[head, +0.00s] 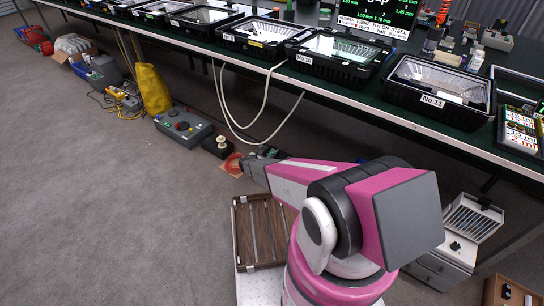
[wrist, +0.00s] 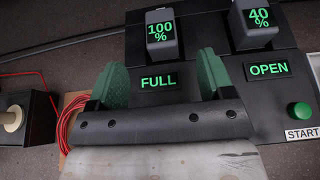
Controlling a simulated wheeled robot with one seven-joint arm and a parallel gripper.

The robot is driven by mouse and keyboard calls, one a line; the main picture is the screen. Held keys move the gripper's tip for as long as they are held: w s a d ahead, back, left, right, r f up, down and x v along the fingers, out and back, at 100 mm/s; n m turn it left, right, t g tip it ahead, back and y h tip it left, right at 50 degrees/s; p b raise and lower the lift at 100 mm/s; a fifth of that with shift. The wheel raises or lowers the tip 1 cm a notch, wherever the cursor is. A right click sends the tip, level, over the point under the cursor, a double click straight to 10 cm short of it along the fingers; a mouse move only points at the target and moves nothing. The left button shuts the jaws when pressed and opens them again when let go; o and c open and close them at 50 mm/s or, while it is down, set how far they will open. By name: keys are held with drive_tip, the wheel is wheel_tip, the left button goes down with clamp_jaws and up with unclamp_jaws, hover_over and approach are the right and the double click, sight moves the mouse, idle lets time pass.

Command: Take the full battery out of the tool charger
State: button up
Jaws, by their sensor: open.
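In the wrist view the dark charger (wrist: 187,120) has two grey batteries standing in it. The full battery (wrist: 162,50) shows a green "100%" and stands above the "FULL" label. The other battery (wrist: 250,34) shows "40%" above the "OPEN" label. My gripper (wrist: 161,60) is open and empty. Its green-padded fingers lie to the left and right of the full battery's column, on the near side of it, apart from it.
A green START button (wrist: 299,109) is right of the slots. A red wire coil (wrist: 70,125) on cardboard and a black box with a white spool (wrist: 25,118) are to the left. The long table (head: 330,85) with floodlight housings runs above. Grey floor (head: 120,210) is open at left.

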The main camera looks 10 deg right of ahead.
sight(272, 152)
drive_tip(key=x, duration=0.8)
drive_tip(key=shift+w+d, duration=0.25)
drive_tip(key=c, duration=1.2)
